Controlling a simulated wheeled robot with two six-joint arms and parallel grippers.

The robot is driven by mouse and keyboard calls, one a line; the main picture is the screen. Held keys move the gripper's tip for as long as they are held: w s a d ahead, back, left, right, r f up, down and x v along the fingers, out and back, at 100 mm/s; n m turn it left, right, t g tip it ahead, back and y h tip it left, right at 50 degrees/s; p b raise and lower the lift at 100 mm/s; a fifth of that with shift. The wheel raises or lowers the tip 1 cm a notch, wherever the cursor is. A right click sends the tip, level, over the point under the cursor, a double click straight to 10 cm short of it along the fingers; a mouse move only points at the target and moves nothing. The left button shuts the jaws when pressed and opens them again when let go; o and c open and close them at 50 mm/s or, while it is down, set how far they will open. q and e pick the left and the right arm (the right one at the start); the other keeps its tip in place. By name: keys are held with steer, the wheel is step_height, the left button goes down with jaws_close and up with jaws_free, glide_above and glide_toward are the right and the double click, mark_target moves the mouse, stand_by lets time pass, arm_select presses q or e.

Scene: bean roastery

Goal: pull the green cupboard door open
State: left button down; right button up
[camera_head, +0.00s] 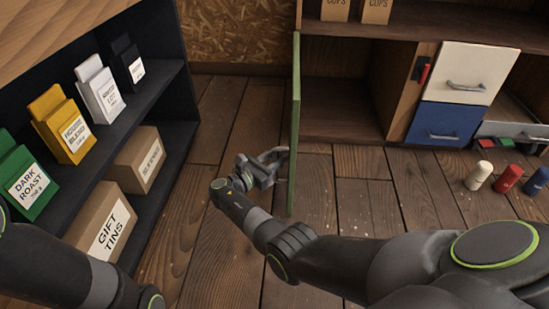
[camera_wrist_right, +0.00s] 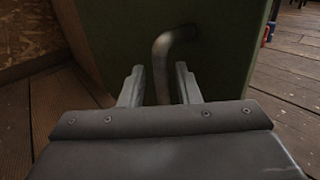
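The green cupboard door (camera_head: 294,130) stands swung out, seen nearly edge-on in the head view, and the cupboard (camera_head: 345,105) behind it shows an empty inside. My right gripper (camera_head: 277,160) is at the door's left face, low down. In the right wrist view, the green door (camera_wrist_right: 220,50) fills the middle, with a bent metal handle (camera_wrist_right: 166,65) on it. The two fingers of my right gripper (camera_wrist_right: 160,88) stand on either side of the handle, with a gap showing at each side. My left arm shows at the lower left, its gripper out of view.
A dark shelf (camera_head: 165,85) with coffee bags and boxes stands left. Right of the cupboard are a white drawer (camera_head: 466,72) and a blue drawer (camera_head: 442,122). Cream (camera_head: 479,176), red (camera_head: 507,178) and blue (camera_head: 537,180) canisters stand on the floor. Floor left of the door is clear.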

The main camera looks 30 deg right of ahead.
steer(key=p+v, duration=0.1)
steer(key=v, duration=1.1)
steer(key=shift+p, duration=0.3)
